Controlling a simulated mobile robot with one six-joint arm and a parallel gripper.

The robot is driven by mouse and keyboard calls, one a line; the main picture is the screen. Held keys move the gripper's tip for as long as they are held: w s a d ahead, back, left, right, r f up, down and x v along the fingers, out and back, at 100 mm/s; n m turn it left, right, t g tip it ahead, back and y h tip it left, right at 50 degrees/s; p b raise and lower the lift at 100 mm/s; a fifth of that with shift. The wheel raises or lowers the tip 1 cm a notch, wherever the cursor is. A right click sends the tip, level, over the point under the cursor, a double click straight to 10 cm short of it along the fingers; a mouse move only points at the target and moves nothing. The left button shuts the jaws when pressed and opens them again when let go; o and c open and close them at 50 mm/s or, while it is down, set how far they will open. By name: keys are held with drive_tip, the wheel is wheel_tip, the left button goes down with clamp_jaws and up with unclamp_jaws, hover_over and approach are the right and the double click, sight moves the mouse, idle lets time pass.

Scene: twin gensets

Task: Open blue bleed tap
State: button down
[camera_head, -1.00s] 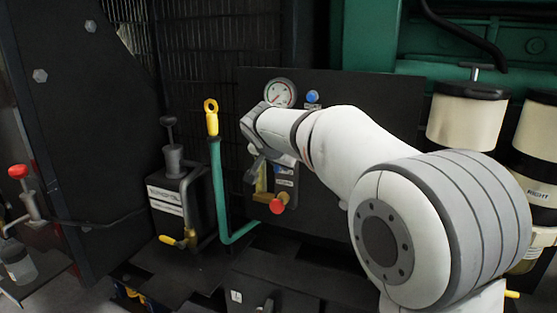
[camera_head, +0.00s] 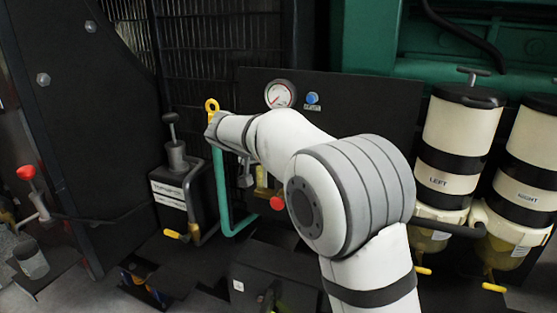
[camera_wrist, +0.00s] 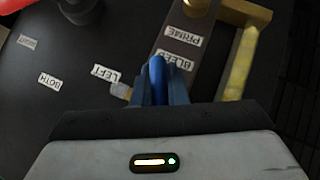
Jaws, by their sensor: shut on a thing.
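The blue bleed tap's handle (camera_wrist: 157,72) shows in the wrist view, between the fingers of my gripper (camera_wrist: 160,88), which are shut on it. A BLEED label lies just right of the handle, with a PRIME label above it. In the head view my gripper (camera_head: 245,178) is in front of the dark panel (camera_head: 370,115), below the gauge. The tap itself is hidden behind my arm there. How far the handle is turned is hard to tell.
A red knob (camera_head: 277,203) and a yellow lever (camera_head: 262,180) are close to my gripper. A blue button (camera_head: 312,98) sits beside the gauge (camera_head: 280,95). A green pipe (camera_head: 221,190) with a yellow ring stands left. Filters marked LEFT (camera_head: 455,150) and RIGHT (camera_head: 530,165) stand right.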

drive_tip(key=shift+a, duration=0.1)
idle(0.3)
drive_tip(key=c, duration=1.5)
unclamp_jaws()
drive_tip(key=shift+o, duration=0.2)
drive_tip(key=p+v, duration=0.1)
drive_tip(key=v, duration=0.7)
drive_tip(key=shift+p, duration=0.35)
